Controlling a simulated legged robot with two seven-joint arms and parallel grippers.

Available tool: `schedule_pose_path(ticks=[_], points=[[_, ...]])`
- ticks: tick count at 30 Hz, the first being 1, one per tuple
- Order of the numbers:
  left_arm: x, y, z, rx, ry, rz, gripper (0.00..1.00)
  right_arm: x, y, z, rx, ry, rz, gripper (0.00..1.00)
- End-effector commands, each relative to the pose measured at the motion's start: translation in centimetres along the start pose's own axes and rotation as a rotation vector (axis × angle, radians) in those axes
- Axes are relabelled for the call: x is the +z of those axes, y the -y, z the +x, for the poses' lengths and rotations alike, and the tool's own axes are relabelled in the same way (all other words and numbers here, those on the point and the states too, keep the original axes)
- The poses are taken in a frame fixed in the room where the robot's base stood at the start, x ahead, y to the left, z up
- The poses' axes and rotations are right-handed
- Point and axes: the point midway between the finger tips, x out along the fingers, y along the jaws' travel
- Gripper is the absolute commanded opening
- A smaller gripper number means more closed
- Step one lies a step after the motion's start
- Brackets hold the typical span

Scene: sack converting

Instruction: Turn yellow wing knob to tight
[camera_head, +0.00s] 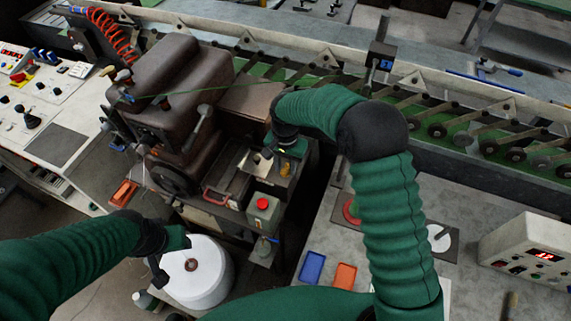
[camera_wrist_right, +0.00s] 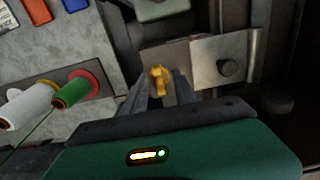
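The yellow wing knob (camera_wrist_right: 160,80) shows in the right wrist view, in front of a metal plate. My right gripper (camera_wrist_right: 161,88) is open, with one finger on each side of the knob and a small gap visible between them. In the head view, a bit of the yellow knob (camera_head: 284,168) shows beside my right gripper (camera_head: 272,160), which mostly hides it at the sewing machine's side. My left gripper (camera_head: 168,262) hangs over the white thread cone (camera_head: 205,280) at lower left. Its fingers are too unclear to read.
A box with a red button (camera_head: 263,205) stands close to my right gripper. The brown sewing machine head (camera_head: 165,90) is to its left. Blue (camera_head: 312,267) and orange (camera_head: 344,276) trays lie on the right table. A conveyor (camera_head: 460,125) runs behind.

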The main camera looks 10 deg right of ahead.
Motion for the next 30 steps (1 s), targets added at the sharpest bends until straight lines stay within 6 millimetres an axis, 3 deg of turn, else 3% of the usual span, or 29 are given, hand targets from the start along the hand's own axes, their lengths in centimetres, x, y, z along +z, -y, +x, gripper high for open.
schedule_pose_path(ticks=[6, 14, 30], points=[[0.01, 0.00, 0.02, 0.000, 0.000, 0.000, 0.43, -0.01, 0.00, 0.08, 0.000, 0.000, 0.000, 0.34], [0.01, 0.00, 0.02, 0.000, 0.000, 0.000, 0.43, -0.03, 0.02, 0.05, 0.000, 0.000, 0.000, 0.00], [-0.01, 0.00, -0.04, 0.000, 0.000, 0.000, 0.43, -0.09, 0.08, -0.04, 0.000, -0.002, 0.095, 0.00]])
